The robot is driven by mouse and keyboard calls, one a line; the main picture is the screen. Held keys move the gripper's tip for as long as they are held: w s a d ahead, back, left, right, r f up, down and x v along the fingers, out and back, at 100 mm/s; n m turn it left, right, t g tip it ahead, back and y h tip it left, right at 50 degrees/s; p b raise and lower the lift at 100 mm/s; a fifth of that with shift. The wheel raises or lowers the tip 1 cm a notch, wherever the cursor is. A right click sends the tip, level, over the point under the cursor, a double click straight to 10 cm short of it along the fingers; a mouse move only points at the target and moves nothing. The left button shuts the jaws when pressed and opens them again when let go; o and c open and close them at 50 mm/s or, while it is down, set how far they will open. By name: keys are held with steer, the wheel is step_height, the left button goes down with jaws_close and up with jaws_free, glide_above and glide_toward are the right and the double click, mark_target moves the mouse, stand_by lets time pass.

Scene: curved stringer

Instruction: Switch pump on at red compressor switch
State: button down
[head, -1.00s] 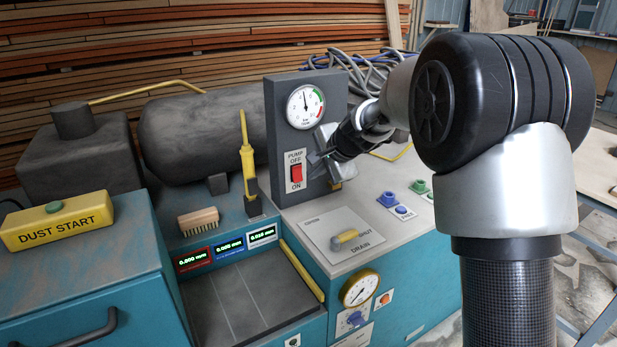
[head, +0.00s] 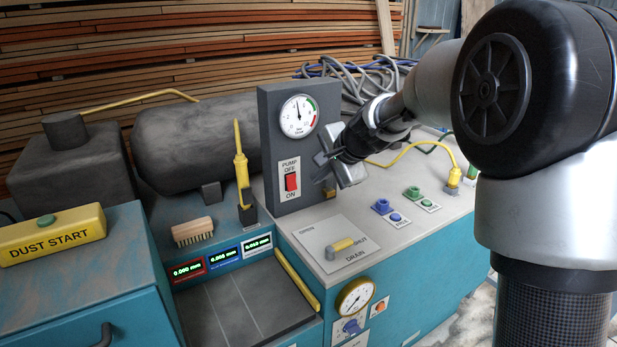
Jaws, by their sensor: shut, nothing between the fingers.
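The red compressor switch (head: 292,182) is a red rocker on a white plate marked PUMP, OFF above and ON below. It sits on the dark grey panel (head: 268,135), under a round pressure gauge (head: 298,116). My gripper (head: 322,168) is shut and empty. It is right of the switch, near the panel's right edge, with a visible gap between its fingertips and the rocker. Which way the rocker is tipped is too small to tell. My arm reaches in from the right.
A yellow drain lever (head: 341,245) lies on a plate below the panel. Blue fittings (head: 382,205) and green fittings (head: 412,192) stand on the bench top to the right. A yellow-handled tool (head: 241,168) stands upright left of the panel, near a brush (head: 193,232).

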mark_target(292, 182)
steer(key=shift+s+f, duration=0.15)
steer(key=shift+f, duration=0.25)
steer(key=w+a+r+p+x, duration=0.1)
steer(key=x, duration=1.2)
steer(key=shift+w+r+p, duration=0.3)
steer(key=shift+r+p, duration=0.05)
steer(key=shift+r, duration=0.05)
